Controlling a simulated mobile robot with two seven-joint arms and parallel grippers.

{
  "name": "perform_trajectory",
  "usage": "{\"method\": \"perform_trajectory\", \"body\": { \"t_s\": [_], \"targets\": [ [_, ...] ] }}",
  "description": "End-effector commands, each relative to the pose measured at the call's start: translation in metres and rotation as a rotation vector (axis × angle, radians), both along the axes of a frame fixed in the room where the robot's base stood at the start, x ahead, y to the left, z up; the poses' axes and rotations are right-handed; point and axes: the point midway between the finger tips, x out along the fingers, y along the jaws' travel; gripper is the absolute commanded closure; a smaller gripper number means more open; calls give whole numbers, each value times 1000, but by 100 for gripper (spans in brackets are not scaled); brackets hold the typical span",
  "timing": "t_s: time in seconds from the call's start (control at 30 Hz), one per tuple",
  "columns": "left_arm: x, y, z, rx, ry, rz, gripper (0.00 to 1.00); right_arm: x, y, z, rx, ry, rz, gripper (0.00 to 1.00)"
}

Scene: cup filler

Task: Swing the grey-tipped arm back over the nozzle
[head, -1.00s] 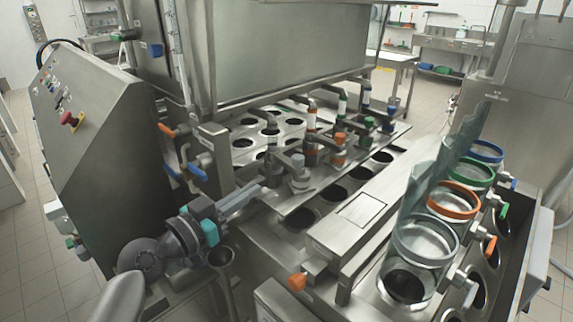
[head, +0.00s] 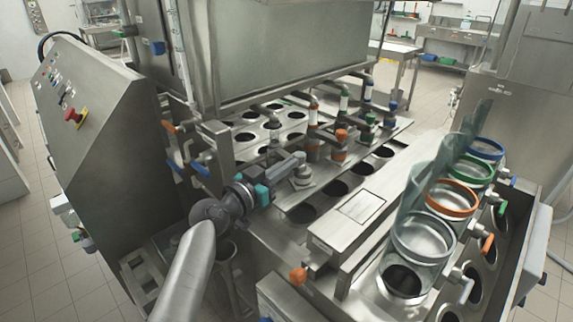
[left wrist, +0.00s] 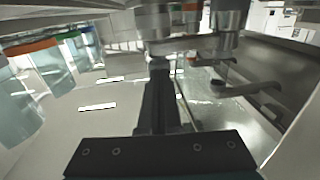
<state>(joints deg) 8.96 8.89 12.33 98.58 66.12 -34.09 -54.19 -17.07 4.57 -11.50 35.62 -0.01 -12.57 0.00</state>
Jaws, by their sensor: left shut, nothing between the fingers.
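The grey-tipped arm (head: 301,180) is the nearest of a row of metal fittings on the filler, left of centre in the head view. The other fittings carry orange (head: 340,136), green (head: 369,119) and blue (head: 393,106) tips. My left gripper (head: 297,158) is shut and empty, its fingers close beside the grey-tipped arm. I cannot tell whether they touch it. In the left wrist view the shut fingers (left wrist: 158,66) point at metal cylindrical fittings (left wrist: 190,22). The nozzle under the grey-tipped arm is not clearly visible. My right gripper is out of view.
A plate with several round holes (head: 335,188) lies below the fittings. Clear cups with blue, green, orange and grey rims (head: 424,236) stand at the right. A control cabinet (head: 110,150) stands at the left, and orange and blue handles (head: 200,169) are near my forearm.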

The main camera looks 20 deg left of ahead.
Motion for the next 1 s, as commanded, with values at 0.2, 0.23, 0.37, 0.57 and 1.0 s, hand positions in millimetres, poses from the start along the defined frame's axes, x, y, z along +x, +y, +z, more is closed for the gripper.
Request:
{"method": "perform_trajectory", "body": {
  "t_s": [0.2,0.23,0.37,0.57,1.0],
  "targets": [
    [0,0,0,0,0,0,100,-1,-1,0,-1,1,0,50],
    [0,0,0,-1,0,1,100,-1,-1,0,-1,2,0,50],
    [2,-3,0,-2,4,21,100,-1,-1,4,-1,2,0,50],
    [9,-10,0,2,-1,78,100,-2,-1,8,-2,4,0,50],
    [12,-14,0,-2,0,77,100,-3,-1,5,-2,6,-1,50]
  ]
}}
